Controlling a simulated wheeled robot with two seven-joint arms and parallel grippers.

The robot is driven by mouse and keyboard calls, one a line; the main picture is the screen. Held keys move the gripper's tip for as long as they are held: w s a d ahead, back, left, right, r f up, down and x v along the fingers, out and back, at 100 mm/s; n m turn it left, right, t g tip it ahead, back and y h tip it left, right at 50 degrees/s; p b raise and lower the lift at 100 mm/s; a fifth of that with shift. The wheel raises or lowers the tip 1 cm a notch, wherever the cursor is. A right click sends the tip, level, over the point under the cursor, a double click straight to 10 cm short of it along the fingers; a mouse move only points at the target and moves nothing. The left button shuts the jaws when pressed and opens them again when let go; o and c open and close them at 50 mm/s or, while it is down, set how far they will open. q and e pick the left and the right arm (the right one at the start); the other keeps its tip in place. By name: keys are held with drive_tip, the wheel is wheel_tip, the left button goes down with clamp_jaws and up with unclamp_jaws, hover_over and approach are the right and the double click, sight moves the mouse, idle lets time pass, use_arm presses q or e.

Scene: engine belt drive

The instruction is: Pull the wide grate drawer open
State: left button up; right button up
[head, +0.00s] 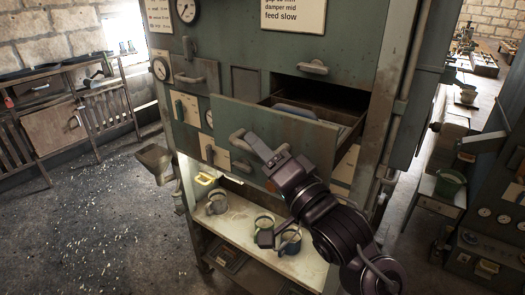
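The wide grate drawer (290,133) stands partly out of the green cabinet, in the middle of the head view. Its dark inside shows behind the front panel, with a bluish-grey thing (296,110) in it. A pale bar handle (238,136) is on the lower part of the front. My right gripper (261,149) reaches in from the lower right, and its fingers are at this handle and appear shut on it. The gripper hides the handle's right part and some of the panel. My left gripper is not in view.
The green cabinet (245,45) has a closed upper panel with a handle (312,67), gauges and small doors. A lit shelf (238,232) below holds several cups or rings. A box-like chute (155,160) juts out at left. Floor (90,225) at left is clear of large things.

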drive_tip(key=shift+s+d+f, duration=0.25)
drive_tip(key=shift+s, duration=0.05)
drive_tip(key=b+v, duration=0.2)
drive_tip(key=v, duration=0.5)
drive_tip(key=shift+r+b, duration=0.15)
drive_tip(key=shift+b, duration=0.2)
